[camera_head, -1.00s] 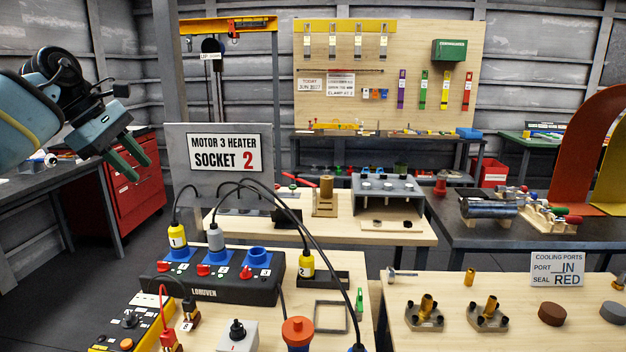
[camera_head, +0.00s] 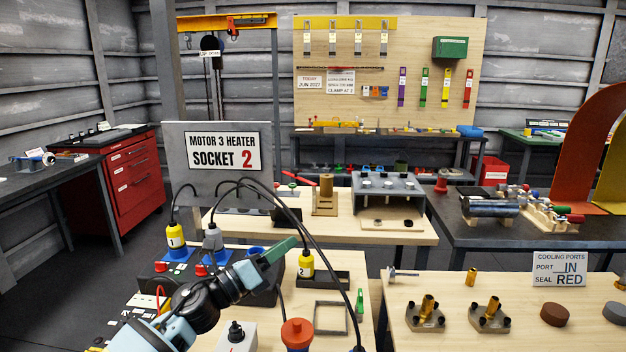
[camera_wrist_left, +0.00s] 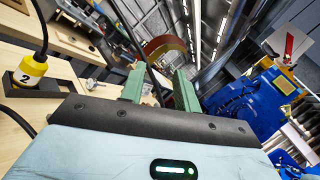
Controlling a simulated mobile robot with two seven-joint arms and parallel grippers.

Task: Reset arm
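My left gripper (camera_head: 284,248) is low over the front wooden bench, in front of the socket box (camera_head: 150,284) and just left of the yellow plug marked 2 (camera_head: 306,265). Its green fingers point up and to the right in the head view. In the left wrist view the two fingers (camera_wrist_left: 160,85) stand apart with nothing gripped between them; a black cable passes behind. The same yellow plug (camera_wrist_left: 33,70) shows at the left there. My left arm hides much of the socket box. My right gripper is not in view.
Black cables (camera_head: 300,225) arch close to my left gripper. A grey plug (camera_head: 212,238) and a yellow plug marked 1 (camera_head: 175,237) stand in the box. A sign panel (camera_head: 188,190) stands behind.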

